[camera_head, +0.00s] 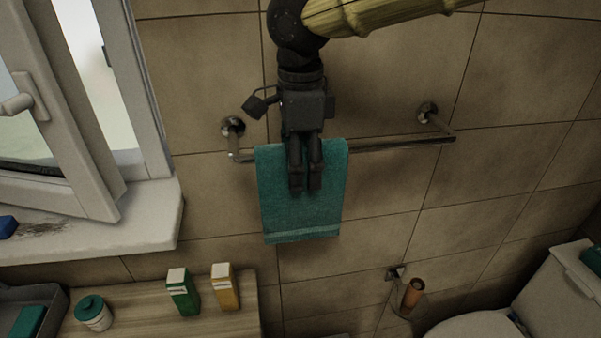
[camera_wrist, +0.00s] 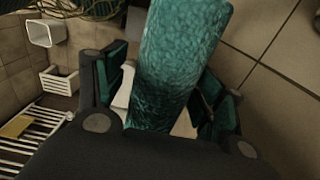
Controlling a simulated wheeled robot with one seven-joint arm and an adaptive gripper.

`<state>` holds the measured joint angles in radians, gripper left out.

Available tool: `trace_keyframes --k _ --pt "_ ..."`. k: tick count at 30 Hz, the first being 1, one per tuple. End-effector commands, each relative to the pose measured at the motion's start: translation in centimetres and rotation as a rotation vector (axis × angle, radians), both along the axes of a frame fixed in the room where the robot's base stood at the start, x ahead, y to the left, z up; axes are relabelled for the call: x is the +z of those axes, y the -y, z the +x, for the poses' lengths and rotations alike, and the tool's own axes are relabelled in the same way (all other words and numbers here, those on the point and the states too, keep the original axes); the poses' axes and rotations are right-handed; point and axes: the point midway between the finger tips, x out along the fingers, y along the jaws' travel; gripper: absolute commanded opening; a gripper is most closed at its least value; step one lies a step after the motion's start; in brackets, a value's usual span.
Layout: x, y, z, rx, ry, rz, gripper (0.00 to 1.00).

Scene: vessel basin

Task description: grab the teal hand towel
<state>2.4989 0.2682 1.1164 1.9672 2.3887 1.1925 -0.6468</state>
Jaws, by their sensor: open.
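The teal hand towel (camera_head: 325,205) hangs folded over the left part of a metal wall rail (camera_head: 400,145). My gripper (camera_head: 305,188) points down at the towel, and its fingers cover part of the cloth in the head view. In the wrist view the teal cloth (camera_wrist: 180,50) fills the space between the two dark fingers of my gripper (camera_wrist: 163,95). The fingers stand apart, one on each side of the cloth. Whether either finger touches it, I cannot tell. The cloth behind the fingers is hidden.
An open window (camera_head: 60,120) and its sill (camera_head: 110,235) are at the left. A wooden counter (camera_head: 150,325) below holds a green carton (camera_head: 183,292), a yellow carton (camera_head: 225,290) and a teal-lidded jar (camera_head: 93,313). A toilet (camera_head: 535,305) stands at lower right.

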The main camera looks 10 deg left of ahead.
Motion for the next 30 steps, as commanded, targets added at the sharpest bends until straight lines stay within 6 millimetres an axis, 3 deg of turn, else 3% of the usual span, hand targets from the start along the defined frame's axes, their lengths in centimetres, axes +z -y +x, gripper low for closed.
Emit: trace_keyframes --k 5,13,23,30 --pt "0.0 0.0 0.0 0.0 0.0 0.0 0.66" --pt "0.0 0.0 0.0 -0.001 0.0 0.0 0.18" --pt "0.3 0.0 0.0 -0.001 0.001 0.001 0.18" --pt "3.0 0.0 0.1 -0.002 0.001 0.005 0.18"
